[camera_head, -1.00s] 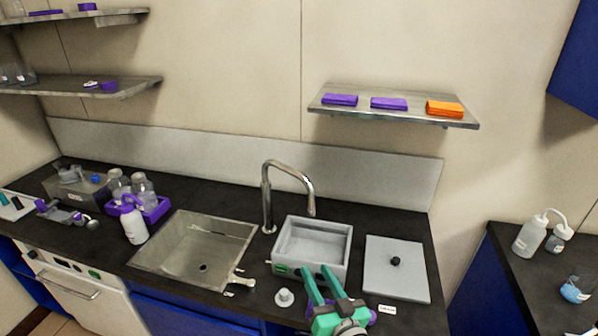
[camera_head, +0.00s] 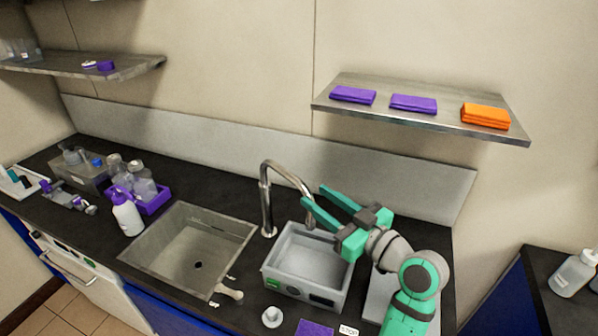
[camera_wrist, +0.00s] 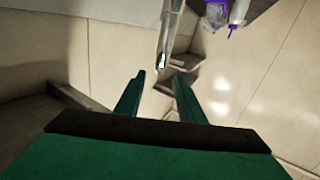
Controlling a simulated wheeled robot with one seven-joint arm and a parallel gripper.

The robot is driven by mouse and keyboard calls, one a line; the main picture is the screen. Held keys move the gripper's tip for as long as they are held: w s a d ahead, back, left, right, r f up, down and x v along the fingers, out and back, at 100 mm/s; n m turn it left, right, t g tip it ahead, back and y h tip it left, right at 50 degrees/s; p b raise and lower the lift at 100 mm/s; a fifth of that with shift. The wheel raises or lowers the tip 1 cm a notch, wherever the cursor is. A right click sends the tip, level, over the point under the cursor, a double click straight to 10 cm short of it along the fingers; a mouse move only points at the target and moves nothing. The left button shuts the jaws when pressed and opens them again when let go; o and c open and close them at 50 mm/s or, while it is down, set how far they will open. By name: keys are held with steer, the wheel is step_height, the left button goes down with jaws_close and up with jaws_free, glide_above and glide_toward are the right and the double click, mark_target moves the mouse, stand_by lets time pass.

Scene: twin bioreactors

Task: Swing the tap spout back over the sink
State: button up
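The metal tap (camera_head: 266,205) stands behind the sink at its right corner. Its curved spout (camera_head: 288,171) points right, over the grey tub and not over the sink. The sink (camera_head: 160,236) is a rectangular metal basin left of the tap. My green gripper (camera_head: 314,193) is open, with its fingers near the spout's downturned end. The nearer finger partly hides that end. In the wrist view, a metal tube that looks like the spout (camera_wrist: 169,32) shows beyond the gap between my open fingers (camera_wrist: 158,78). I cannot tell whether they touch.
The grey tub (camera_head: 276,272) sits below my gripper. A shelf (camera_head: 385,120) with purple and orange folded cloths is on the wall above. A white bottle (camera_head: 127,215) and a purple tray (camera_head: 158,203) stand left of the sink. A small white knob-like item (camera_head: 271,317) lies in front.

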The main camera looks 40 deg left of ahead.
mark_target(298, 183)
steer(key=shift+w+a, duration=0.25)
steer(key=shift+a, duration=0.25)
steer(key=x, duration=0.9)
steer(key=shift+w+a, duration=0.1)
steer(key=shift+a, duration=0.3)
steer(key=shift+d, duration=0.1)
jaws_close()
